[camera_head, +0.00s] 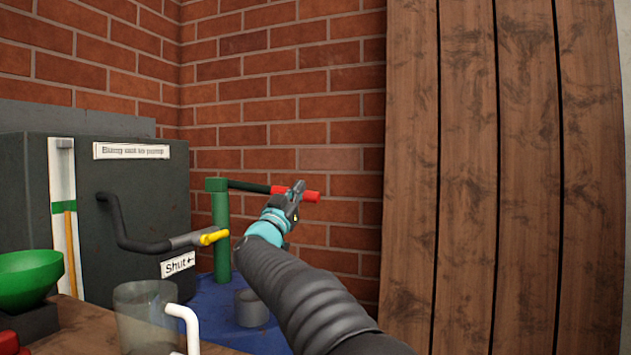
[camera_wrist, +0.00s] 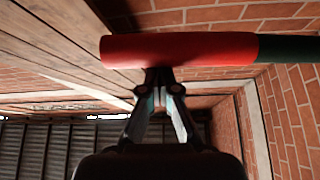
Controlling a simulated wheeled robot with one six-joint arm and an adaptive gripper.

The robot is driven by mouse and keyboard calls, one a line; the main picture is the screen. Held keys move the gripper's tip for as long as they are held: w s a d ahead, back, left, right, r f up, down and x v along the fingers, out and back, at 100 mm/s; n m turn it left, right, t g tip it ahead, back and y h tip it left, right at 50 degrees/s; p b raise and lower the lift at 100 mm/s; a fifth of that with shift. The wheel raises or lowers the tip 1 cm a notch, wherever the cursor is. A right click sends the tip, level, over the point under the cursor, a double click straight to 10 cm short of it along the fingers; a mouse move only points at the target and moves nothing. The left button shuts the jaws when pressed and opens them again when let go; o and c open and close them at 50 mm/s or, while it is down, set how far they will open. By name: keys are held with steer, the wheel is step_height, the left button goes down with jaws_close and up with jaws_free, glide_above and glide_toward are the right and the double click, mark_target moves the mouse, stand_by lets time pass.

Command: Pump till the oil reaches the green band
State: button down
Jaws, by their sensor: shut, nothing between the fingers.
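The tank's level gauge (camera_head: 62,165) is a pale upright strip with a green band (camera_head: 63,207). An amber oil column (camera_head: 71,250) stands in it, its top appearing at the green band. The green pump post (camera_head: 220,235) carries a dark lever with a red grip (camera_head: 311,196). My gripper (camera_head: 298,188) is at that grip, shut and empty. In the wrist view the closed fingertips (camera_wrist: 160,76) meet the edge of the red grip (camera_wrist: 180,48) without wrapping it; whether they touch is unclear.
A black crank with a yellow tip (camera_head: 214,237) sticks out from the dark tank (camera_head: 150,200), near a "Shut" label (camera_head: 178,264). A clear jug (camera_head: 146,325), a green funnel (camera_head: 28,278) and a grey cup (camera_head: 250,307) stand in front. Brick and plank walls close the back.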

steer(key=shift+w+a+f+b, duration=0.1)
steer(key=shift+a+f+b, duration=0.1)
steer(key=shift+f, duration=0.65)
steer(key=shift+a+f+b, duration=0.15)
steer(key=shift+f+b, duration=0.05)
steer(key=shift+f, duration=0.6)
steer(key=s+a+p, duration=0.2)
steer(key=s+a, duration=0.2)
steer(key=s, duration=0.4)
steer(key=shift+s+f, duration=0.35)
steer(key=shift+f, duration=0.05)
